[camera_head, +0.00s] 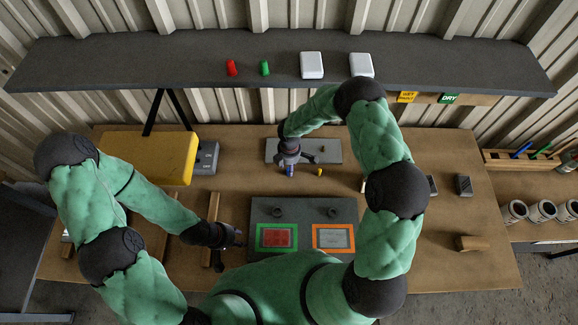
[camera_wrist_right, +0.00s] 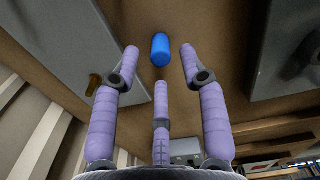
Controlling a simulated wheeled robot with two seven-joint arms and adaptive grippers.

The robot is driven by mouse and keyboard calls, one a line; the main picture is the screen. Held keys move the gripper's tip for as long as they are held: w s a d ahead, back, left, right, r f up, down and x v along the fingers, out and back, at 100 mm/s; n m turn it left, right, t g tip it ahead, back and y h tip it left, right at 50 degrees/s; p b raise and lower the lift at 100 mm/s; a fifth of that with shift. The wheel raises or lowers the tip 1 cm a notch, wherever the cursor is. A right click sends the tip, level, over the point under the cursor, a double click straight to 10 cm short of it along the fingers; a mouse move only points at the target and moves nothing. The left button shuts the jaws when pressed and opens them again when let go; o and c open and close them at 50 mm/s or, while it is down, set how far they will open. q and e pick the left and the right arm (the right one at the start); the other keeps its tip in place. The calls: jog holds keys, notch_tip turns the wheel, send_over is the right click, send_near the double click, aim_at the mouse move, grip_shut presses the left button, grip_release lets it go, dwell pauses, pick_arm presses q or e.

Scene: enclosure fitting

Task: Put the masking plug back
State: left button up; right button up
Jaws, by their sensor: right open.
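A small blue plug (camera_head: 290,170) stands on the table by the front edge of a flat grey plate (camera_head: 327,157). My right gripper (camera_head: 292,160) is open above it with its fingers spread. In the right wrist view the blue plug (camera_wrist_right: 160,49) lies between the open fingertips (camera_wrist_right: 160,66), with no clear contact. A small yellow plug (camera_head: 319,171) stands just to its right; it also shows in the right wrist view (camera_wrist_right: 94,84). My left gripper (camera_head: 228,240) is at the table's front left, its fingers apart and empty. Which plug is the masking plug cannot be told.
A dark panel (camera_head: 303,212) with two rings, a green-framed red window and an orange-framed grey window lies at front centre. A yellow box (camera_head: 150,157) stands left. The shelf (camera_head: 190,70) above holds red and green caps and two white boxes. WET and DRY labels hang right.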

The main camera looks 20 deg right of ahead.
notch_tip(320, 180, up, 10)
jog(key=p, duration=0.5)
jog(key=s+a+f+m+y, duration=0.2)
jog(key=s+m, duration=0.8)
jog(key=s, duration=0.1)
jog(key=s+a+f+m+y, duration=0.2)
jog(key=s+a+m, duration=0.1)
jog(key=s+m, duration=0.6)
jog(key=s, duration=0.3)
jog(key=shift+m, duration=0.4)
jog(key=shift+f, duration=0.1)
